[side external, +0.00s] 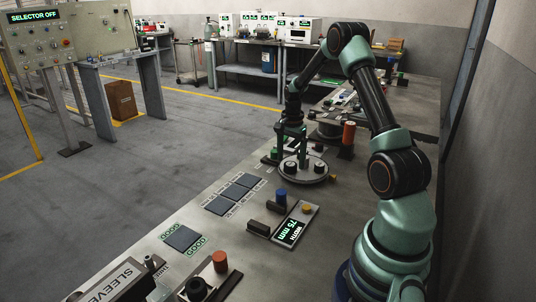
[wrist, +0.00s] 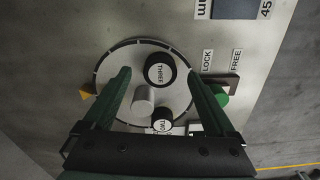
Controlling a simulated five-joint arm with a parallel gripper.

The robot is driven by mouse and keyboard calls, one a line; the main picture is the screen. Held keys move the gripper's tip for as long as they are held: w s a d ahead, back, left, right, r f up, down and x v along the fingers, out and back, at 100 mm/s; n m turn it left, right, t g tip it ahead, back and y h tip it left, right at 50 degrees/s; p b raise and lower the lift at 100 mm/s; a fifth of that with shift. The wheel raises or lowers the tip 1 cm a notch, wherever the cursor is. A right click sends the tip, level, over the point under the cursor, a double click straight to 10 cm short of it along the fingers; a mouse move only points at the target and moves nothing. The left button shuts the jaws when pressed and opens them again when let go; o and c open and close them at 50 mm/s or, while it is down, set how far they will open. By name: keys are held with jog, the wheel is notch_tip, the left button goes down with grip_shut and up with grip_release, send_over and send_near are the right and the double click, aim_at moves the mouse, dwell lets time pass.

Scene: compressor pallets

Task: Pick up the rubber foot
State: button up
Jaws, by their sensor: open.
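A round dial plate (wrist: 118,68) with tick marks carries a black round piece marked THREE (wrist: 161,70), a smaller black round piece marked TWO (wrist: 162,121) and a plain light grey cylinder (wrist: 143,98). The black pieces look like rubber feet; I cannot tell which one is meant. In the side view the plate (side external: 301,177) lies on the bench under my gripper (side external: 291,150). My gripper is open and points down. In the wrist view its fingertips (wrist: 160,75) are on either side of the THREE piece, apart from it.
A green knob (wrist: 222,101) stands beside LOCK and FREE labels. An orange-topped cylinder (side external: 348,139) stands behind the plate. A display reading 75 mm (side external: 291,232), a blue-topped cylinder (side external: 281,198) and dark square pads (side external: 234,191) are nearer on the bench.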

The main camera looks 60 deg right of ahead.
notch_tip(320, 180, down, 2)
grip_shut()
dwell(0.3)
